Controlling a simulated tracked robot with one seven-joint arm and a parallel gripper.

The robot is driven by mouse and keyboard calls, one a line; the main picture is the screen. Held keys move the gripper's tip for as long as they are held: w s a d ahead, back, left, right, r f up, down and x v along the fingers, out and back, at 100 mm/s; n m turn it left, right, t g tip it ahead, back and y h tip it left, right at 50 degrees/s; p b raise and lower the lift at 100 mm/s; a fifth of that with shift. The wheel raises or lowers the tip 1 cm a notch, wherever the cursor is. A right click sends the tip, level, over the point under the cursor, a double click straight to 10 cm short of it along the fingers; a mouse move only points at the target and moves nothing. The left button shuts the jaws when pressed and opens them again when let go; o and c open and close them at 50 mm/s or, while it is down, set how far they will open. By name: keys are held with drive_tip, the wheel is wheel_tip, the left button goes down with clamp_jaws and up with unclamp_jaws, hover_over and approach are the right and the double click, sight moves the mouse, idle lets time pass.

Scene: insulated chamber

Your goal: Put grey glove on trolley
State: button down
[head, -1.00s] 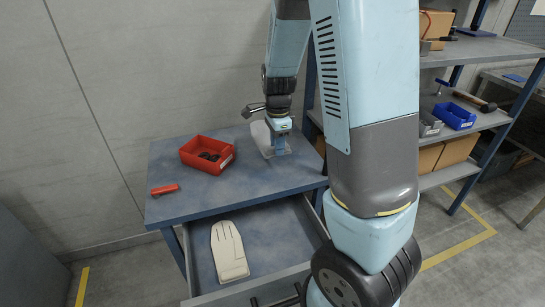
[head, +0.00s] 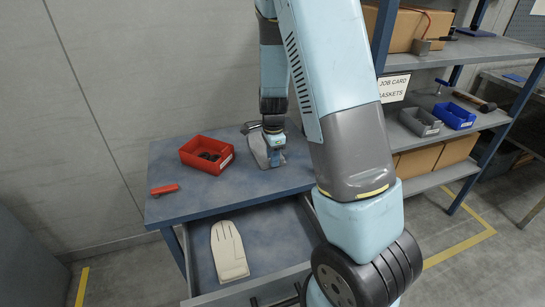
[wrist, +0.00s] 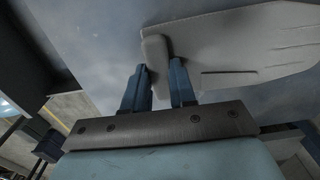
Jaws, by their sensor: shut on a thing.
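My gripper (head: 275,160) is shut on the grey glove (head: 257,150) above the blue-topped unit (head: 230,195). In the wrist view the glove (wrist: 240,45) spreads up and right from my fingers (wrist: 160,85), and its thumb part sits at the fingertips. In the head view my gripper partly hides the glove, and I cannot tell whether it touches the top. A paler cream glove (head: 229,250) lies flat in the unit's open drawer (head: 270,230). I cannot make out wheels on this unit or a separate trolley.
A red bin (head: 207,155) with dark items and a small red object (head: 165,190) stand on the unit's left. A shelf rack (head: 480,48) at right holds cardboard boxes, a grey bin (head: 420,121) and a blue bin (head: 454,116). The front of the unit's top is clear.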

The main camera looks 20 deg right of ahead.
drive_tip(key=c, duration=0.9)
unclamp_jaws()
wheel_tip(320, 180, up, 11)
drive_tip(key=s+r+n+t+y, duration=0.1)
drive_tip(key=s+r+n+t, duration=0.2)
drive_tip(key=s+r+n, duration=0.9)
drive_tip(key=shift+s+a+r+n+t+h, duration=0.15)
drive_tip(key=shift+s+r+n+t, duration=0.3)
drive_tip(key=shift+s+r+n, duration=1.25)
drive_tip(key=shift+s+a+r+n+t+h, duration=0.3)
drive_tip(key=shift+s+r, duration=0.75)
drive_tip(key=shift+s, duration=1.55)
drive_tip(key=shift+s+a+r+n+t+h, duration=0.1)
drive_tip(key=shift+s+r+n+t, duration=0.45)
drive_tip(key=shift+s+r+n, duration=1.15)
drive_tip(key=shift+s+f+m, duration=0.3)
drive_tip(key=shift+s+m, duration=0.15)
drive_tip(key=shift+m, duration=0.25)
